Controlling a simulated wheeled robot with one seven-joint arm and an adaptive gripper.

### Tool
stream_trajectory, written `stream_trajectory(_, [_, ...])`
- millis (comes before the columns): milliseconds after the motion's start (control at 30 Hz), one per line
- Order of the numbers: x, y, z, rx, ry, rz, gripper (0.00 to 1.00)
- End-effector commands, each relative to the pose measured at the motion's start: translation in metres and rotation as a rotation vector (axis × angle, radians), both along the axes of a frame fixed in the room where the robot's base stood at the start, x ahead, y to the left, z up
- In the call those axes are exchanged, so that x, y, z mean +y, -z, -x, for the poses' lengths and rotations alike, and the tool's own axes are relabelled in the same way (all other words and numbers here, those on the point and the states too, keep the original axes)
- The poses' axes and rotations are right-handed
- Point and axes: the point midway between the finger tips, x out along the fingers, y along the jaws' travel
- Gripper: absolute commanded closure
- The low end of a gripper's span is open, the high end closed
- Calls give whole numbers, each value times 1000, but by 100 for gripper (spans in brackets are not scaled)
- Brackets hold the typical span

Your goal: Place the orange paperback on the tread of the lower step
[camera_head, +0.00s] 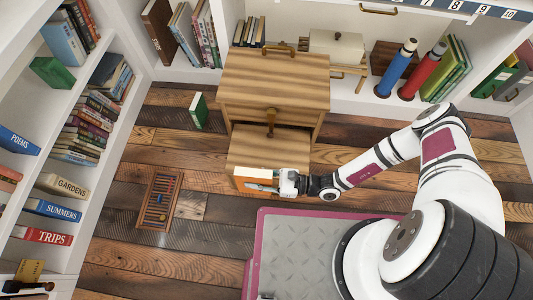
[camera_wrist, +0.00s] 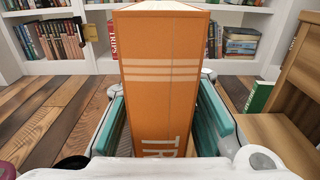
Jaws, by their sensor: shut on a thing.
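The orange paperback (camera_wrist: 160,65) stands upright in the wrist view, between the teal pads of my gripper (camera_wrist: 163,122). My gripper is shut on it. In the head view the paperback (camera_head: 256,173) is at the near edge of the lower step, with my gripper (camera_head: 268,187) on its near side. The wooden step stool has a lower tread (camera_head: 268,147) that looks bare, below a higher top step (camera_head: 275,80). The tread (camera_wrist: 268,130) also shows at the right of the wrist view. I cannot tell whether the paperback touches the step.
A green book (camera_head: 199,111) stands on the floor left of the stool. A wooden slatted rack (camera_head: 158,200) lies on the floor nearer left. Bookshelves (camera_head: 85,165) line the left side. A blue cylinder (camera_head: 396,70) and a red one (camera_head: 423,72) stand on the back shelf.

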Motion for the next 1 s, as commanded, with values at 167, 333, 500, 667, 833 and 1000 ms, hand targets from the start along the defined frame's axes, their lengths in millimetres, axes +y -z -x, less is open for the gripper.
stream_trajectory(167, [-1,6,-37,-8,-1,1,100])
stream_trajectory(333, [-2,9,-79,-8,-1,0,100])
stream_trajectory(500, [-3,13,-116,-6,0,0,100])
stream_trajectory(667, [-4,14,-137,-3,0,-1,100])
stream_trajectory(833, [-4,13,-146,-1,1,-2,100])
stream_trajectory(1000, [-4,29,-154,1,-1,-1,100])
